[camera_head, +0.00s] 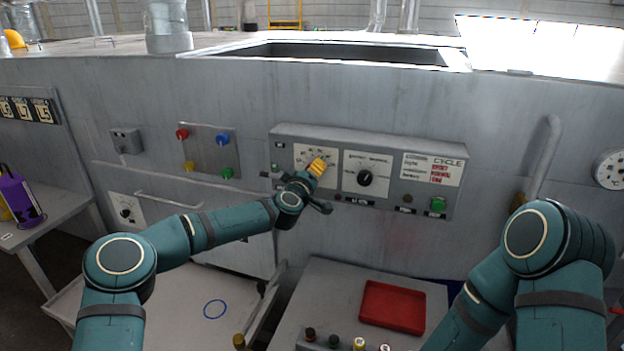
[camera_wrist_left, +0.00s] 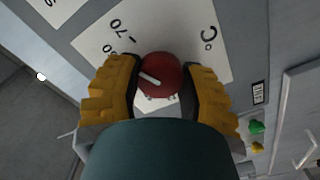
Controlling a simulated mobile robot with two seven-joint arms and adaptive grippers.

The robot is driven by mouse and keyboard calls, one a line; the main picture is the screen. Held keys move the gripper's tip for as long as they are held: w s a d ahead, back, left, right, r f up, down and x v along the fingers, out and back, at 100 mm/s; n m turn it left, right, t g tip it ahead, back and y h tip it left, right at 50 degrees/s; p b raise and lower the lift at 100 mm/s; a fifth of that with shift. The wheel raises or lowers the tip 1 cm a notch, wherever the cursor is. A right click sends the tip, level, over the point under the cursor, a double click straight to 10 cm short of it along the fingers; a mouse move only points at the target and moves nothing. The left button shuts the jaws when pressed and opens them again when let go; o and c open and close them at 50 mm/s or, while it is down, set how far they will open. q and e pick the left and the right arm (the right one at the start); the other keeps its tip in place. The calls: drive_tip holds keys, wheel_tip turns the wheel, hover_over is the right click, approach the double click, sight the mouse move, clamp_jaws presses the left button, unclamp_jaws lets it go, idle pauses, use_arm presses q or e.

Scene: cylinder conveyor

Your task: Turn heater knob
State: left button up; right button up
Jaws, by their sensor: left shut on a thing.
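The heater knob (camera_wrist_left: 160,75) is a round dark red dial with a white pointer line, on a white scale plate (camera_wrist_left: 205,25) marked "70" and "°C" in the left wrist view. My left gripper (camera_wrist_left: 158,88) has its yellow fingers on both sides of the knob, shut on it. In the head view my left gripper (camera_head: 317,166) is at the left dial of the grey control panel (camera_head: 398,143) and hides the knob there. My right arm comes in at the lower right of the head view, but its gripper is not visible.
A second, black knob (camera_head: 365,178) sits just right of my left gripper, and a green button (camera_head: 438,204) farther right. A plate with red, blue, yellow and green buttons (camera_head: 207,150) is to the left. A red tray (camera_head: 392,304) lies on the table below.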

use_arm(q)
drive_tip(key=n+b, duration=0.4)
drive_tip(key=shift+f+b, duration=0.15)
drive_tip(key=shift+b, duration=0.25)
drive_tip(key=shift+r+n+b, duration=0.2)
drive_tip(key=shift+n+b, duration=1)
drive_tip(key=shift+n, duration=0.1)
use_arm(e)
wheel_tip(320, 180, down, 9)
drive_tip(key=s, duration=0.1)
drive_tip(key=shift+a+r, duration=0.15)
drive_tip(key=shift+a, duration=0.1)
use_arm(q)
drive_tip(key=o, duration=1.2)
drive_tip(key=shift+s, duration=0.1)
drive_tip(key=v, duration=1.1)
drive_tip(key=shift+s+a, duration=0.2)
drive_tip(key=shift+s, duration=0.15)
